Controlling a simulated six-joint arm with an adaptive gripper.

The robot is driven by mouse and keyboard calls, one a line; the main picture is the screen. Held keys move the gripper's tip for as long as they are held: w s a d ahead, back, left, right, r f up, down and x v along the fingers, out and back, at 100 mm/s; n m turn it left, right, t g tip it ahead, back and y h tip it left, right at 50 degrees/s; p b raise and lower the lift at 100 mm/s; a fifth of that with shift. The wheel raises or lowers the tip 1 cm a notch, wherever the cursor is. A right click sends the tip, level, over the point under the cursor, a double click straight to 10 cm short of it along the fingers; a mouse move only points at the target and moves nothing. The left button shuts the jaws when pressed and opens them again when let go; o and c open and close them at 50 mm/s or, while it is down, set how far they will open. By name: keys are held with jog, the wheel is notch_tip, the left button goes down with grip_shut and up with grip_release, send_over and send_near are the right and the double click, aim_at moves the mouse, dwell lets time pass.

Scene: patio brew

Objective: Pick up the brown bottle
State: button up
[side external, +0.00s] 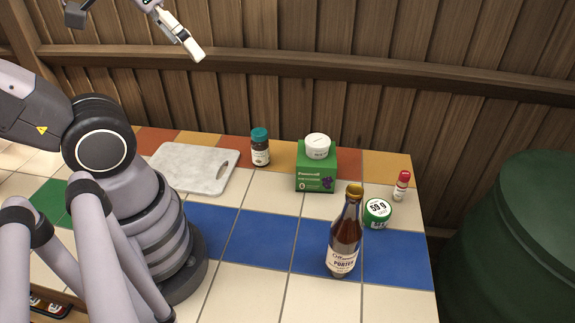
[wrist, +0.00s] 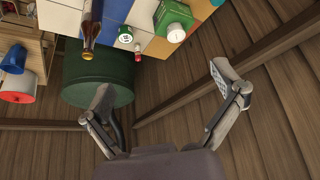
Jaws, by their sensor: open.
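The brown bottle (side external: 345,235) stands upright on the tiled table, across the blue tile band near the right side. It has a gold cap and a pale label. In the wrist view the bottle (wrist: 89,25) shows at the top left, beyond the left finger. My gripper (wrist: 165,85) is open and empty in the wrist view, its two fingers wide apart. In the side external view part of my gripper (side external: 180,35) shows at the top, high above the table and well away from the bottle.
Close to the bottle are a green-and-white round tin (side external: 377,214) and a small red-capped bottle (side external: 401,186). A green barrel (side external: 535,230) stands right of the table.

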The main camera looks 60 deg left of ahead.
jog(key=shift+o, duration=0.2)
dwell(0.3)
jog(key=n+g+h, duration=0.2)
jog(key=n+h, duration=1.6)
jog(key=n, duration=0.2)
send_near(358, 247)
jog(key=d, duration=0.3)
jog(key=w+d, duration=0.1)
jog(key=d, duration=0.3)
jog(key=shift+w+r, duration=0.15)
jog(key=shift+w, duration=0.1)
jog(key=shift+a, duration=0.1)
jog(key=c, duration=1.3)
